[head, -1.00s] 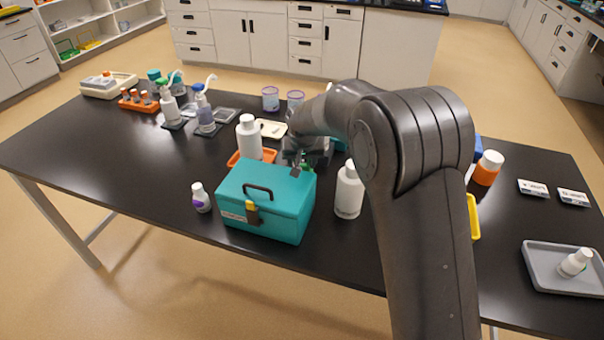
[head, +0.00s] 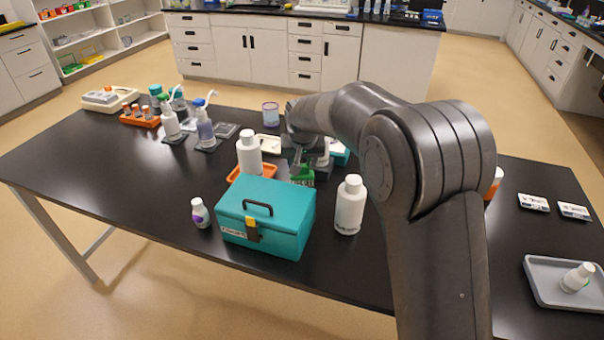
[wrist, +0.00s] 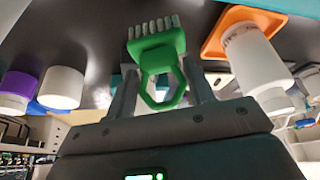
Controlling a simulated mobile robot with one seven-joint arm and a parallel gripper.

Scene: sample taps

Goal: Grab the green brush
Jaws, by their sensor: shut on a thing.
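The green brush (wrist: 156,52) is between the fingers of my gripper (wrist: 158,90) in the wrist view. Its pale bristles and looped green handle show there. My gripper is shut on it. In the head view the brush (head: 302,175) shows as a small green patch below my gripper (head: 303,160), just behind the teal toolbox. My arm hides part of the area around it, and I cannot tell how far the brush is above the table.
A teal toolbox (head: 265,222) stands in front of my gripper. A white bottle (head: 350,205) stands to the right, and another white bottle (head: 249,153) by an orange tray (head: 238,178) to the left. A small purple-labelled bottle (head: 200,214) is further left.

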